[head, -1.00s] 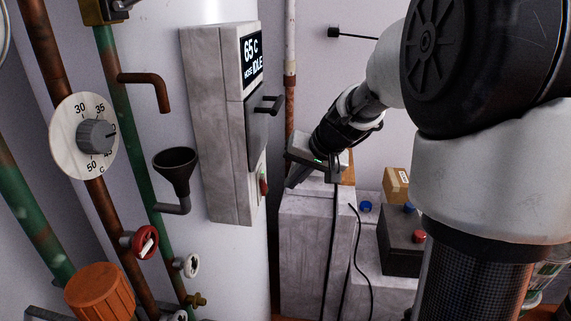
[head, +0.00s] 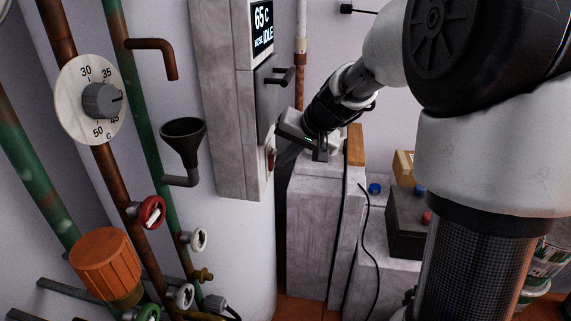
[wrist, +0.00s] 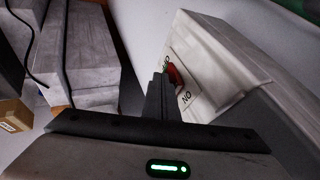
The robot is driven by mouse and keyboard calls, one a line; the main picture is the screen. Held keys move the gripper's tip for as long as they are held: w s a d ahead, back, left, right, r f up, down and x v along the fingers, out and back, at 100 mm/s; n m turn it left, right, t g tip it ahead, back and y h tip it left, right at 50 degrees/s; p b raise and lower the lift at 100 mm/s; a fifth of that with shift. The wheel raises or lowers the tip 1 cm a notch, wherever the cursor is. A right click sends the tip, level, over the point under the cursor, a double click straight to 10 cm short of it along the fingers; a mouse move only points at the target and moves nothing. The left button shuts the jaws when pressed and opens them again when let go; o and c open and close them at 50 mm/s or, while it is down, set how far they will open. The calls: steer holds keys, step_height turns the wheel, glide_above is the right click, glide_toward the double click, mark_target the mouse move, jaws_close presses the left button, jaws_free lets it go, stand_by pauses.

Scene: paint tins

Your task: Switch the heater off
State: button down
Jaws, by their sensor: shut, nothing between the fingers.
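The heater's grey control box (head: 222,110) is on the white tank, with a display reading "65 C" and "MODE IDLE". Low on its side is a red switch (head: 271,160). In the wrist view the red switch (wrist: 174,76) sits on a pale plate with "ON" lettered on the near side; the lettering at its far side is partly hidden. My gripper (head: 280,160) is shut and empty, its fingertips right beside the switch. In the wrist view the closed fingers (wrist: 158,90) overlap the switch's edge; I cannot tell whether they touch it.
A dark handle (head: 284,76) sticks out of the box above my gripper. Grey blocks (head: 315,235) stand below my wrist, beside a dark battery-like box (head: 405,225). Pipes, valves, a black funnel (head: 183,140) and a dial (head: 90,100) are at left.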

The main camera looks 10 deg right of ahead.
steer(key=shift+p, duration=0.4)
steer(key=shift+r, duration=0.15)
steer(key=shift+r+p, duration=0.45)
steer(key=shift+r, duration=0.2)
steer(key=p+v, duration=0.2)
steer(key=v, duration=1.5)
steer(key=shift+r, duration=0.2)
steer(key=shift+s+d, duration=0.1)
steer(key=shift+f, duration=0.1)
